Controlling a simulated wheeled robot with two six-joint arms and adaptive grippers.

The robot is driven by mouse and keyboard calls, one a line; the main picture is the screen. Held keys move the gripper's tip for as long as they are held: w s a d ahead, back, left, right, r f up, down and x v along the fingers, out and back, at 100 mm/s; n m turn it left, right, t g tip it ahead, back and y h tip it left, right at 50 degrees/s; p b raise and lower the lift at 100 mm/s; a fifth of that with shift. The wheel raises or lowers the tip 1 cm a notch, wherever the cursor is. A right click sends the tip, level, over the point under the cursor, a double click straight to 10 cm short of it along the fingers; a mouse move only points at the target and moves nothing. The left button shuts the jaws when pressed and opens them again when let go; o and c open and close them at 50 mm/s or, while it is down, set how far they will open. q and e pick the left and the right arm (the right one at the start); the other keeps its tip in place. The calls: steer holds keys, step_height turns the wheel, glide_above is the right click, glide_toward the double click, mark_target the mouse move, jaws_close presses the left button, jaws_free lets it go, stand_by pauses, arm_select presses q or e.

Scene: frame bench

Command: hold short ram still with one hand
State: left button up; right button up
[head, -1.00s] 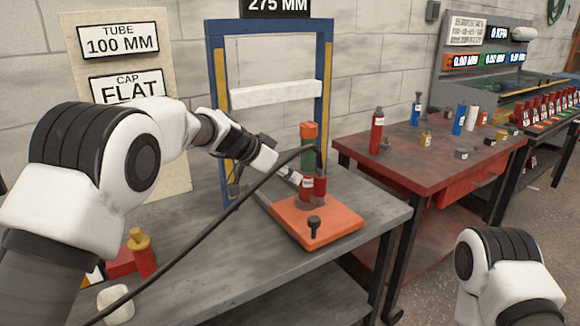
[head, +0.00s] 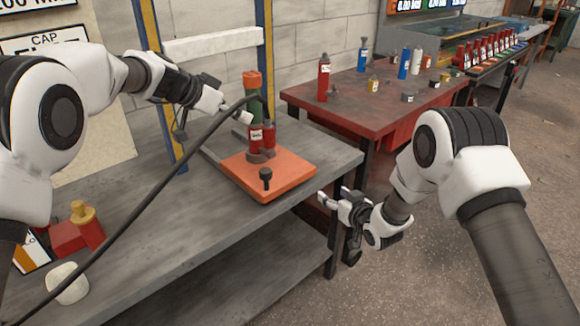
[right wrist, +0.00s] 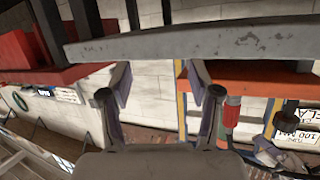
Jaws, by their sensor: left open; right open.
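A ram (head: 256,138) stands upright on an orange base plate (head: 270,178) on the grey bench. It has a red body with a white label, a green section and an orange cap, with a second red cylinder (head: 269,134) beside it. Which part is the short ram I cannot tell. My left gripper (head: 243,117) is open at the ram's left side, close to it; contact is unclear. My right gripper (head: 330,198) is open and empty, off the bench's right edge, below the plate. The right wrist view shows its spread fingers (right wrist: 160,97) and the ram (right wrist: 231,118), upside down.
A red table (head: 350,112) with several cylinders is at the right. The floor gap between the tables is open.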

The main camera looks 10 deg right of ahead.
steer(key=w+r+t+y, duration=0.1)
steer(key=w+r+t, duration=0.1)
steer(key=w+r, duration=0.3)
steer(key=n+g+y, duration=0.2)
steer(key=n+y, duration=0.3)
steer(key=y, duration=0.1)
glide_toward(273, 156)
steer(key=x, duration=0.3)
steer(key=shift+a+r, duration=0.1)
steer(key=shift+a, duration=0.05)
steer(key=shift+w+a, duration=0.25)
steer(key=shift+a, duration=0.05)
steer(key=x, duration=0.7)
steer(key=shift+w+d, duration=0.15)
steer(key=shift+d, duration=0.05)
jaws_close()
